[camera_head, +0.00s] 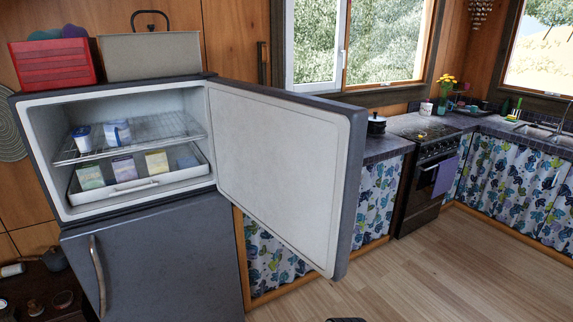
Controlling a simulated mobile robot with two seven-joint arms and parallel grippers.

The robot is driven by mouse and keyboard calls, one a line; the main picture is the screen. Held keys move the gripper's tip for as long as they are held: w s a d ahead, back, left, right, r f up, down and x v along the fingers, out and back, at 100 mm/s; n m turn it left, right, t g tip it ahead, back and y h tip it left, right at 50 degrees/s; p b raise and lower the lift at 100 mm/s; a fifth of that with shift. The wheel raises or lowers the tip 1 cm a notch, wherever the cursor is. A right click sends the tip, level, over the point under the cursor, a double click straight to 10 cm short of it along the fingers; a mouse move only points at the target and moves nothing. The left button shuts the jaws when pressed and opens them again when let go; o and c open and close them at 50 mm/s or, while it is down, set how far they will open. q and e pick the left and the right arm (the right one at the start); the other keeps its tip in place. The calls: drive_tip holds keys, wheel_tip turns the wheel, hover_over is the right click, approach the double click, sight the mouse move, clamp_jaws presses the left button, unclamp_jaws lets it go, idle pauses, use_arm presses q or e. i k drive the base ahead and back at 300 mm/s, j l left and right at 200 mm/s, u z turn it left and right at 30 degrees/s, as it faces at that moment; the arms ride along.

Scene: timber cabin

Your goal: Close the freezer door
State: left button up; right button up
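The freezer door (285,165) stands wide open, hinged at the right side of the freezer compartment (150,103) and swung out to the right. Its pale inner face shows, and its dark free edge (350,195) points toward me. The outer face and any handle on it are hidden. Inside the compartment are a wire shelf (160,133) with small white-and-blue tubs and a white drawer (145,190) with several packets. The lower fridge door (155,265) is shut.
A red crate (53,62) and a beige box (150,55) stand on top of the fridge. A counter with curtains (375,200) runs behind the door to a stove (425,185). Wooden floor (450,270) is clear at right. A small dark shape shows at the bottom edge.

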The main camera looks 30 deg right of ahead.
sight(292, 162)
drive_tip(key=l+u, duration=0.3)
drive_tip(key=l, duration=1.9)
drive_tip(key=i+l+u, duration=0.1)
drive_tip(key=l, duration=0.25)
drive_tip(key=i+l, duration=0.3)
drive_tip(key=l+u, duration=0.05)
